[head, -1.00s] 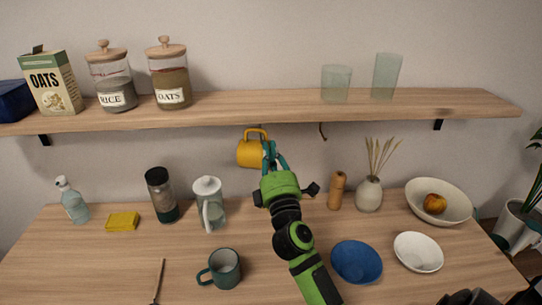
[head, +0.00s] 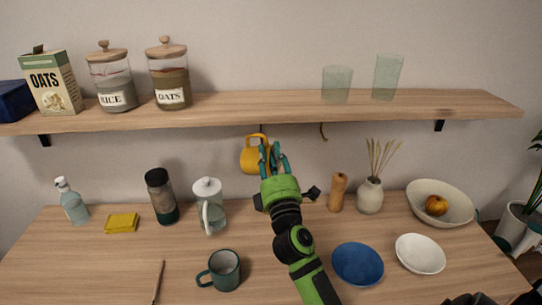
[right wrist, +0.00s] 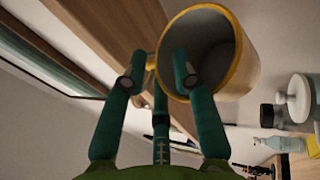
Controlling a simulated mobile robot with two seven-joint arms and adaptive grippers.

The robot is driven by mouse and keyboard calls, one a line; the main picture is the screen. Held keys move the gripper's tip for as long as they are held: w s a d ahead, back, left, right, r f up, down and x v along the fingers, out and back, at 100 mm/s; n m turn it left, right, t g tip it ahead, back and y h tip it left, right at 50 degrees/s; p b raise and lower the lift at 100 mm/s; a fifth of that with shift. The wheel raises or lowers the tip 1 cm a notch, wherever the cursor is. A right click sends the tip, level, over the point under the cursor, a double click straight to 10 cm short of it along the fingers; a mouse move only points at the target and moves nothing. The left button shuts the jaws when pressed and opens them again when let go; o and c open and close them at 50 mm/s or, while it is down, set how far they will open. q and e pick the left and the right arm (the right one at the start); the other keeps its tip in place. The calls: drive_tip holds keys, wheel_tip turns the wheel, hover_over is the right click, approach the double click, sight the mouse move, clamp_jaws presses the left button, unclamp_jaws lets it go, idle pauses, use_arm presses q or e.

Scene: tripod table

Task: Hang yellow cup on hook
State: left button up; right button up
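The yellow cup (head: 251,160) is under the shelf's front edge in the head view, its handle uppermost and its body a little tilted. A dark hook (head: 261,129) comes down from the shelf at the handle; the cup seems to hang there, but the exact contact is unclear. My right gripper (head: 271,150) is at the cup's right side with its fingers spread. In the right wrist view the cup (right wrist: 246,62) shows its open mouth just beyond the fingers (right wrist: 155,75), which stand apart. Any touch between fingers and cup cannot be told. My left gripper is out of view.
The wooden shelf (head: 230,109) holds jars, an oats box and two glasses; a second hook (head: 323,131) hangs to the right. On the table, a teal mug (head: 225,270), blue bowl (head: 357,264), pitcher (head: 209,206) and pepper mill (head: 337,192) stand around my right arm.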

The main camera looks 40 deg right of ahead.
drive_tip(key=shift+f, duration=0.15)
drive_tip(key=shift+s+a+f, duration=0.15)
drive_tip(key=shift+s, duration=0.15)
drive_tip(key=v, duration=0.7)
drive_tip(key=shift+s, duration=0.1)
